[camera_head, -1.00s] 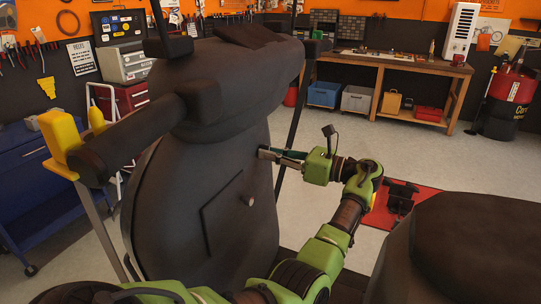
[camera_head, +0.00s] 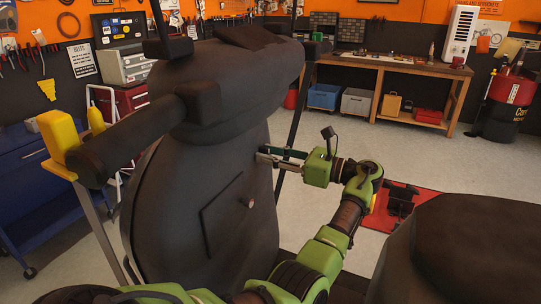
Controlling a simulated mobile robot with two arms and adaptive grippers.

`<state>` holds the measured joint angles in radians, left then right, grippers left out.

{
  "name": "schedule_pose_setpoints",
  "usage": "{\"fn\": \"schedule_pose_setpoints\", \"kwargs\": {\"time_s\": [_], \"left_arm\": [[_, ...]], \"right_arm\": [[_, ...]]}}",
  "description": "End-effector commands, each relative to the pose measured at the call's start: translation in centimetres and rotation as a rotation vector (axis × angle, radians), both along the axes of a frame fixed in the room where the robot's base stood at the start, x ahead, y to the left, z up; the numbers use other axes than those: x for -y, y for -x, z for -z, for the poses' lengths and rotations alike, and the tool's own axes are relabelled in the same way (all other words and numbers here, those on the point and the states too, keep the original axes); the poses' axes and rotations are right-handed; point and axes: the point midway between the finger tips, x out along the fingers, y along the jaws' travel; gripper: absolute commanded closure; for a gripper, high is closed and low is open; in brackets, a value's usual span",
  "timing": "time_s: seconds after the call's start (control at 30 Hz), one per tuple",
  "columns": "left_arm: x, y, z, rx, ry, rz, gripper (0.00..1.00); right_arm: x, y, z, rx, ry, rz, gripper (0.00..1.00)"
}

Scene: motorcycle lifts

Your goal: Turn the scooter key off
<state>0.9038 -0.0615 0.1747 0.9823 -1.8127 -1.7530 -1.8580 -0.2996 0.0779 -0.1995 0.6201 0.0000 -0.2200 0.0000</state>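The dark scooter (camera_head: 215,105) fills the middle of the view, its front panel facing me. The key (camera_head: 250,203) is a small pale piece on the right part of that panel, beside a rectangular flap outline. My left gripper (camera_head: 261,155) is at the panel's right edge, above and slightly right of the key. It is apart from the key and points left. My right gripper is not in view.
The dark seat (camera_head: 475,245) is at the lower right. The handlebar grip (camera_head: 130,140) reaches out at the left, near a yellow part (camera_head: 61,138). A red lift plate (camera_head: 383,217) lies behind my arm. A workbench (camera_head: 385,62) and blue cabinet (camera_head: 40,180) stand farther back.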

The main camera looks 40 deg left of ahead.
Motion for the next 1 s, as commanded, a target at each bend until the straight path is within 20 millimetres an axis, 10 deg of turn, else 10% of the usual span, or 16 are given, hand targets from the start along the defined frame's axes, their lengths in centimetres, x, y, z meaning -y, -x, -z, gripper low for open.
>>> {"fn": "schedule_pose_setpoints", "kwargs": {"time_s": [1.0], "left_arm": [[7.2, -2.3, 0.1, -0.001, 0.0, 0.0, 0.72]], "right_arm": [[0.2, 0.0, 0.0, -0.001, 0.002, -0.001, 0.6]]}}
